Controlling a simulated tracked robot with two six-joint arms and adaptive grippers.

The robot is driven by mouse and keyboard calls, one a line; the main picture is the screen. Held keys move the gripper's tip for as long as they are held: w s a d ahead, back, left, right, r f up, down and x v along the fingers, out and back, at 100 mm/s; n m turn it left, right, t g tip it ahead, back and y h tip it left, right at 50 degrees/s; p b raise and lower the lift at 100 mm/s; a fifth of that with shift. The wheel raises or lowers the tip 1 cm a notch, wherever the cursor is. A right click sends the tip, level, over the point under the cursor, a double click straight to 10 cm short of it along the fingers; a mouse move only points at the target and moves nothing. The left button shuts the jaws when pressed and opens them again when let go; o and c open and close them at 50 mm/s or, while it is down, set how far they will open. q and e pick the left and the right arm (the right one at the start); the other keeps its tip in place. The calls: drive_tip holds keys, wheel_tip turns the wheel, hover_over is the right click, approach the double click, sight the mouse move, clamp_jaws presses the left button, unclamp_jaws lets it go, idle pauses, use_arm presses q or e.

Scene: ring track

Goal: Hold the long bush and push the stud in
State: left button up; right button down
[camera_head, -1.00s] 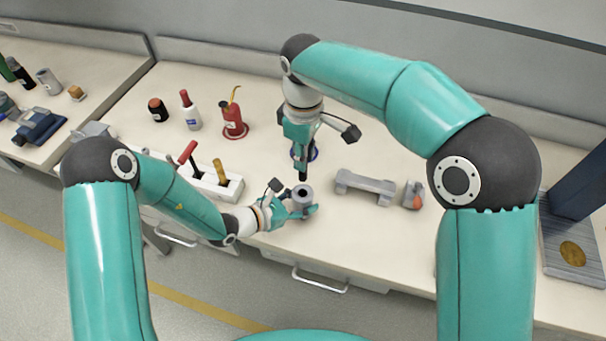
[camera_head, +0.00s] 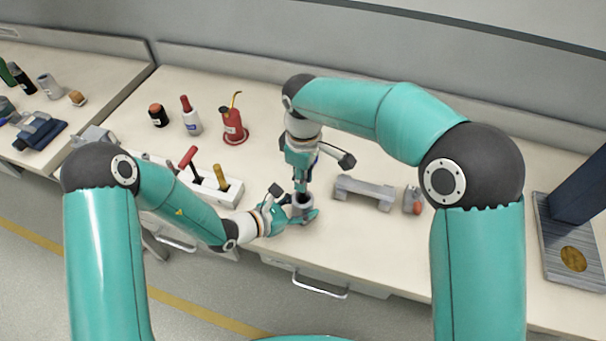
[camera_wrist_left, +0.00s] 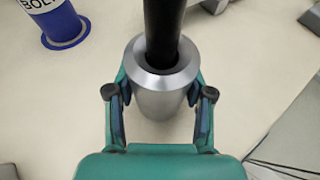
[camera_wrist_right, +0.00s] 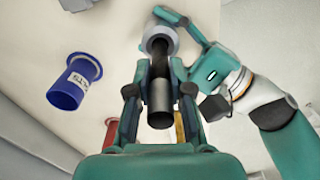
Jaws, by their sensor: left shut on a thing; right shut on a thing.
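The long bush (camera_wrist_left: 160,97) is a grey metal cylinder with a bore, standing upright. My left gripper (camera_head: 298,214) is shut around its sides, near the front edge of the bench; its fingers flank the bush in the left wrist view. The stud (camera_wrist_right: 159,103) is a dark rod, shut between the fingers of my right gripper (camera_wrist_right: 159,91), directly above the bush. In the left wrist view the stud (camera_wrist_left: 162,35) points down into the bush's mouth. Its lower end sits at or inside the bore; the exact depth is hidden.
A blue cup (camera_wrist_right: 75,82) marked with bolt lettering stands behind the bush. A grey bracket-like block (camera_head: 364,192) lies to the right. A white tool holder (camera_head: 220,189) with red and yellow handles is to the left. A red can (camera_head: 234,126) and bottles stand further back.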

drive_tip(key=shift+f, duration=0.25)
drive_tip(key=c, duration=1.1)
unclamp_jaws()
drive_tip(key=shift+o, duration=0.2)
drive_tip(key=shift+r, duration=0.1)
wheel_tip(320, 180, up, 13)
drive_tip(key=shift+r, duration=0.1)
use_arm(q)
drive_tip(key=o, duration=1.4)
